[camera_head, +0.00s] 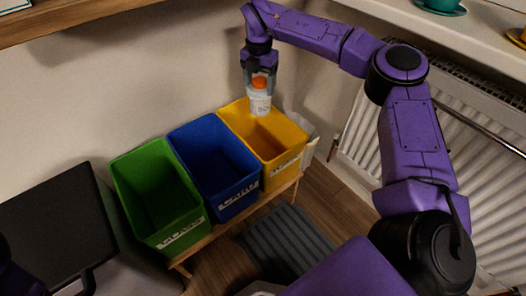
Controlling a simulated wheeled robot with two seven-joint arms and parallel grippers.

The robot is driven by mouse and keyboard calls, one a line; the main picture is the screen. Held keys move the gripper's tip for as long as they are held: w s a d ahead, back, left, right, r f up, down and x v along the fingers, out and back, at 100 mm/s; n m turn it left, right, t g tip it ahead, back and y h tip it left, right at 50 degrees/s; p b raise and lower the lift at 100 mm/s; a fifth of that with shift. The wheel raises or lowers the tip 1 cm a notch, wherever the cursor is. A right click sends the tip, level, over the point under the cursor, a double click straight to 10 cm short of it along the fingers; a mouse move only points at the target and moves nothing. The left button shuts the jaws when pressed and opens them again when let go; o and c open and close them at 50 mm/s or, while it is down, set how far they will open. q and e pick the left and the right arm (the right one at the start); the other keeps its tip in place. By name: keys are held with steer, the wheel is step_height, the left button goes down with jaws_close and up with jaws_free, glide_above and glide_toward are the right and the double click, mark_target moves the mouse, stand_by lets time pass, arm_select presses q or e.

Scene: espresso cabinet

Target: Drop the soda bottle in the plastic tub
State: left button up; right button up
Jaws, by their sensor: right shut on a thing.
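My right gripper (260,75) reaches in from the right and points down. It is shut on the soda bottle (260,104), a pale bottle with an orange cap that hangs below the fingers. In the picture the bottle overlaps the back part of the yellow tub (284,165), and it appears to hang above the tub's opening. The yellow tub is the rightmost of three open tubs. Its front label is too small to read surely. My left gripper is not in view; only a dark bit of my left arm shows at the lower left corner.
A blue tub (236,205) and a green tub (182,240) stand left of the yellow one on a wooden stand. A black case (55,230) is at far left. A radiator (490,190) and shelf with cups (440,4) are at right. A grey mat (285,243) lies in front.

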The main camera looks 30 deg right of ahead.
steer(key=m, duration=0.3)
steer(key=d+m, duration=0.1)
steer(key=m, duration=0.3)
steer(key=shift+d, duration=0.15)
steer(key=m, duration=0.5)
steer(key=shift+s+d+r, duration=0.15)
steer(key=shift+d, duration=0.05)
steer(key=shift+f, duration=0.2)
step_height(320, 180, down, 6)
steer(key=b, duration=0.4)
steer(key=shift+r, duration=0.15)
steer(key=o, duration=1.4)
step_height(320, 180, up, 11)
steer(key=p, duration=0.2)
steer(key=shift+p, duration=0.35)
steer(key=shift+f, duration=0.2)
steer(key=shift+s, duration=0.1)
